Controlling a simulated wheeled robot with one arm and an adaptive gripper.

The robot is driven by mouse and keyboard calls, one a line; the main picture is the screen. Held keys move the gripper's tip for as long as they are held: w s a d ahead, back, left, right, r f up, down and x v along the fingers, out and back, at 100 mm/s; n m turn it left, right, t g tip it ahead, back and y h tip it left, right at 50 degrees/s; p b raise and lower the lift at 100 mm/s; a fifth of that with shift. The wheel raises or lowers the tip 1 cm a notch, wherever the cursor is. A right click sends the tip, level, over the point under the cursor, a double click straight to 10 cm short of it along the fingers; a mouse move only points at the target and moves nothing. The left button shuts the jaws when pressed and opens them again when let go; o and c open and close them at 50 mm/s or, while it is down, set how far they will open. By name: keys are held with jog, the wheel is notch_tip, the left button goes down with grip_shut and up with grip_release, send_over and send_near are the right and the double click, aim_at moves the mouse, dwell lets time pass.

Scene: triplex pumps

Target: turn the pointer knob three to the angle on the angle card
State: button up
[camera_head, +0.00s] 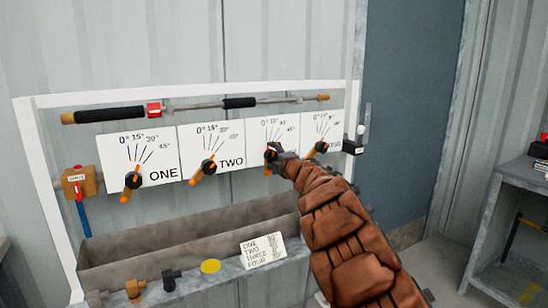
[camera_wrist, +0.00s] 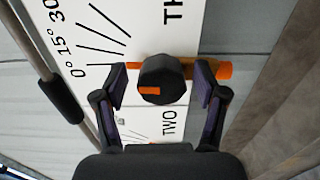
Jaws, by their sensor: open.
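Pointer knob three (camera_wrist: 158,72) is a black faceted knob with an orange bar through it, seen close in the wrist view. The bar's thin end lies near the 0° line of its white dial plate (camera_wrist: 110,22), and its thick end sticks out to the right. My gripper (camera_wrist: 161,84) is open, with one finger on each side of the knob; I cannot tell whether they touch it. In the head view my gripper (camera_head: 280,156) partly hides knob three. The angle card (camera_head: 263,251) lists ONE to FOUR on the lower ledge; its values are too small to read.
Knobs one (camera_head: 132,180) and two (camera_head: 209,167) are to the left, and knob four (camera_head: 321,147) is close to the right of my gripper. A long bar tool (camera_head: 200,106) hangs above the plates. A grey trough (camera_head: 190,238) lies below.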

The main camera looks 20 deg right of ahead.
jog(key=shift+s+f, duration=0.1)
jog(key=s+d, duration=0.1)
jog(key=s, duration=1)
jog(key=shift+s+d, duration=0.35)
jog(key=shift+d, duration=0.05)
